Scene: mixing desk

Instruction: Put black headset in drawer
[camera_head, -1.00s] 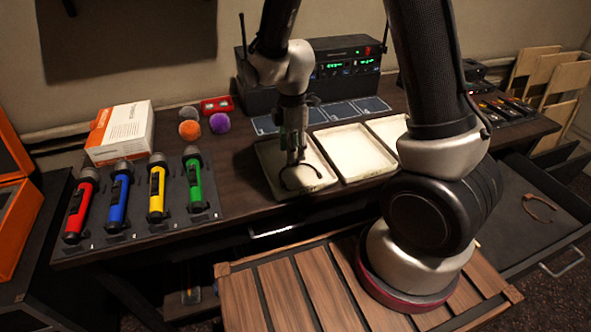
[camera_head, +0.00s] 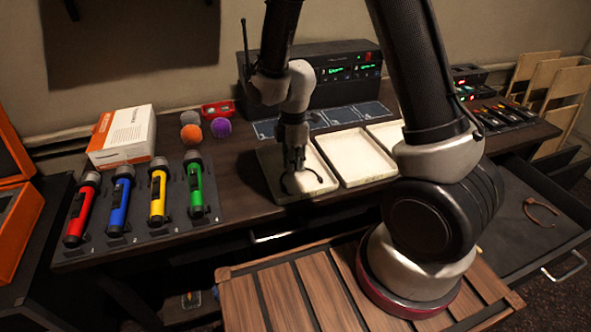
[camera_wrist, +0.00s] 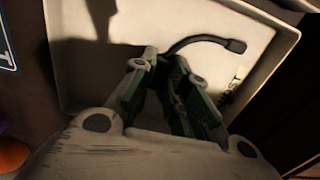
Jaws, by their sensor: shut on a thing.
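The black headset (camera_head: 303,182) is in the leftmost white tray (camera_head: 273,176) on the desk, seen as a thin dark curved band. My gripper (camera_head: 293,162) points down over that tray and is shut on the headset. In the wrist view my gripper's fingers (camera_wrist: 172,92) are close together, and part of the headset (camera_wrist: 208,42) curves out beyond them to a dark end piece. The rest of it is hidden by the fingers. I cannot tell whether it still touches the tray floor. An open drawer (camera_head: 520,240) is at the right, with a brown headset (camera_head: 540,211) lying in it.
A second white tray (camera_head: 353,158) stands beside the first. Several coloured microphones (camera_head: 157,193) lie on a dark mat at the left. A white-orange box (camera_head: 122,136) and small foam balls (camera_head: 191,132) are behind them. A black receiver rack (camera_head: 330,75) stands behind the trays. A wooden slatted platform (camera_head: 290,290) is in front.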

